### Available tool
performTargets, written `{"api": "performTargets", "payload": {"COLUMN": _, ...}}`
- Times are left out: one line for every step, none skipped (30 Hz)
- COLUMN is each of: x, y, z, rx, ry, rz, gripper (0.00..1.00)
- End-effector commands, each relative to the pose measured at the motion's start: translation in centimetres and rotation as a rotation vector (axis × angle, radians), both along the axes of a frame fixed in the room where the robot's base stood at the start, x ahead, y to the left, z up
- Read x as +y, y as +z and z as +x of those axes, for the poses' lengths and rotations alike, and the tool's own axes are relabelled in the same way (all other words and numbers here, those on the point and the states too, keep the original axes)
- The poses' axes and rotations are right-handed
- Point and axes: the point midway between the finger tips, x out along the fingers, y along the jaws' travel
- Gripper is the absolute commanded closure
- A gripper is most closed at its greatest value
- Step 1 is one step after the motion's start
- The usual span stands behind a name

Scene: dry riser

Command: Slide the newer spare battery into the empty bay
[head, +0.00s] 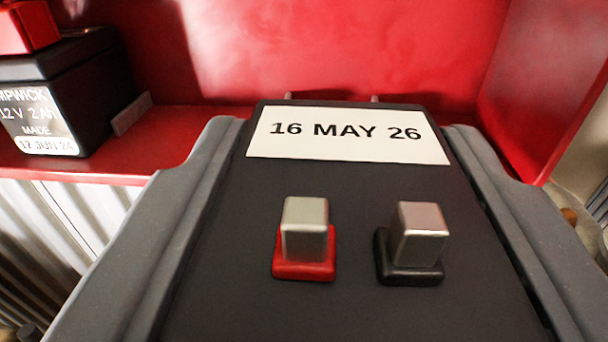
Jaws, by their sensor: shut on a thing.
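A dark battery (345,186) fills the middle of the head view. Its white label reads 16 MAY 26, and it has a red-based and a black-based metal terminal on the face toward me. My gripper (345,130) is shut on it, with one grey jaw along each side. The battery's far end is in front of a red back wall, and two small pale prongs show just beyond it. Another dark battery (92,80) sits at the left on a red shelf, with a label reading 12 V and MADE 17 JUN 24. The held battery hides the space under and behind it.
The red shelf (175,135) runs behind the held battery. A red side wall (545,85) stands at the right, close to the right jaw. A white ribbed surface (85,215) lies below the shelf at the left.

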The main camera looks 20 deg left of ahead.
Motion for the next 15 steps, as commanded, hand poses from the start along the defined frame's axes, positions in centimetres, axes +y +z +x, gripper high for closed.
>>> {"api": "performTargets", "payload": {"x": 0.0, "y": 0.2, "z": 0.0, "rx": -0.004, "ry": 0.0, "rz": 0.001, "gripper": 1.0}}
{"api": "performTargets", "payload": {"x": 0.0, "y": 0.2, "z": 0.0, "rx": -0.004, "ry": 0.0, "rz": 0.001, "gripper": 1.0}}
{"api": "performTargets", "payload": {"x": 0.0, "y": 0.2, "z": 0.0, "rx": -0.004, "ry": 0.0, "rz": 0.001, "gripper": 1.0}}
{"api": "performTargets", "payload": {"x": 0.0, "y": 0.2, "z": -0.1, "rx": -0.004, "ry": -0.001, "rz": 0.001, "gripper": 1.0}}
{"api": "performTargets", "payload": {"x": 0.0, "y": 0.2, "z": -0.1, "rx": -0.004, "ry": -0.001, "rz": 0.0, "gripper": 1.0}}
{"api": "performTargets", "payload": {"x": -0.1, "y": 0.2, "z": -0.2, "rx": -0.004, "ry": -0.001, "rz": 0.0, "gripper": 1.0}}
{"api": "performTargets", "payload": {"x": -0.1, "y": 0.2, "z": -0.3, "rx": -0.004, "ry": -0.001, "rz": -0.001, "gripper": 1.0}}
{"api": "performTargets", "payload": {"x": -0.1, "y": 0.2, "z": -0.1, "rx": -0.004, "ry": -0.001, "rz": 0.0, "gripper": 1.0}}
{"api": "performTargets", "payload": {"x": 0.0, "y": 0.2, "z": 0.0, "rx": -0.004, "ry": -0.001, "rz": 0.0, "gripper": 1.0}}
{"api": "performTargets", "payload": {"x": 0.0, "y": 0.2, "z": 0.2, "rx": -0.004, "ry": -0.001, "rz": -0.001, "gripper": 1.0}}
{"api": "performTargets", "payload": {"x": 0.1, "y": 0.2, "z": 0.3, "rx": -0.004, "ry": -0.001, "rz": 0.0, "gripper": 1.0}}
{"api": "performTargets", "payload": {"x": 0.1, "y": 0.2, "z": 0.5, "rx": -0.004, "ry": -0.001, "rz": 0.0, "gripper": 1.0}}
{"api": "performTargets", "payload": {"x": 0.2, "y": 0.2, "z": 0.7, "rx": -0.004, "ry": -0.001, "rz": 0.0, "gripper": 1.0}}
{"api": "performTargets", "payload": {"x": 0.3, "y": 0.2, "z": 0.9, "rx": -0.005, "ry": -0.001, "rz": 0.0, "gripper": 1.0}}
{"api": "performTargets", "payload": {"x": 0.3, "y": 0.2, "z": 1.2, "rx": -0.005, "ry": -0.001, "rz": 0.0, "gripper": 1.0}}
